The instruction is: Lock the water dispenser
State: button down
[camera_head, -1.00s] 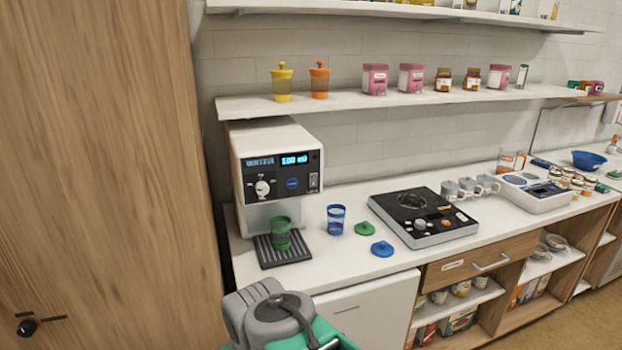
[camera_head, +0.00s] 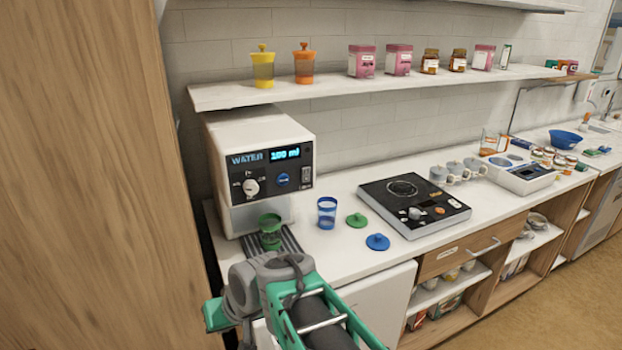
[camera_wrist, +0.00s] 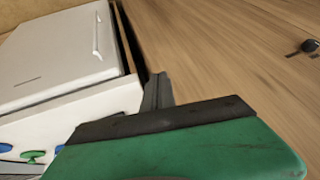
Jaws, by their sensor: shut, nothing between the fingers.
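The white water dispenser (camera_head: 222,150) stands at the left end of the counter. Its black front panel has a lit display, a white knob (camera_head: 251,187), a blue button (camera_head: 282,179) and a small switch (camera_head: 307,175) at the right. A green cup (camera_head: 270,228) stands below the panel on the drip tray, partly hidden by my arm. My gripper (camera_wrist: 157,92) shows in the wrist view as narrow grey fingers, shut and empty, in front of the white cabinet and the wooden panel. It is apart from the dispenser. In the head view, my arm covers the counter's front left edge.
A shelf (camera_head: 235,97) hangs above. A tall wooden panel (camera_head: 90,180) stands close on the left.

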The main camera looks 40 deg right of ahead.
jog(key=w+d+r+m+t, duration=0.3)
jog(key=d+m+t, duration=0.1)
jog(key=d, duration=0.3)
jog(key=w+d+r+m+t, duration=0.2)
jog(key=w+d+m+t, duration=0.1)
jog(key=d+m, duration=0.3)
jog(key=s+d+r+m+t+h, duration=0.3)
jog(key=s+d+r+m, duration=0.1)
jog(key=d, duration=0.4)
jog(key=s+d+r+m+t+h, duration=0.3)
jog(key=d+r, duration=0.3)
jog(key=d, duration=0.2)
jog(key=shift+s+r+m+h+b, duration=0.3)
jog(key=shift+s+m+h, duration=0.1)
jog(key=shift+s+m, duration=0.45)
jog(key=shift+w, duration=0.1)
jog(key=p, duration=0.6)
send_near(306, 171)
jog(key=x, duration=0.6)
jog(key=shift+r, duration=0.15)
jog(key=shift+w+d, duration=0.2)
jog(key=shift+w, duration=0.2)
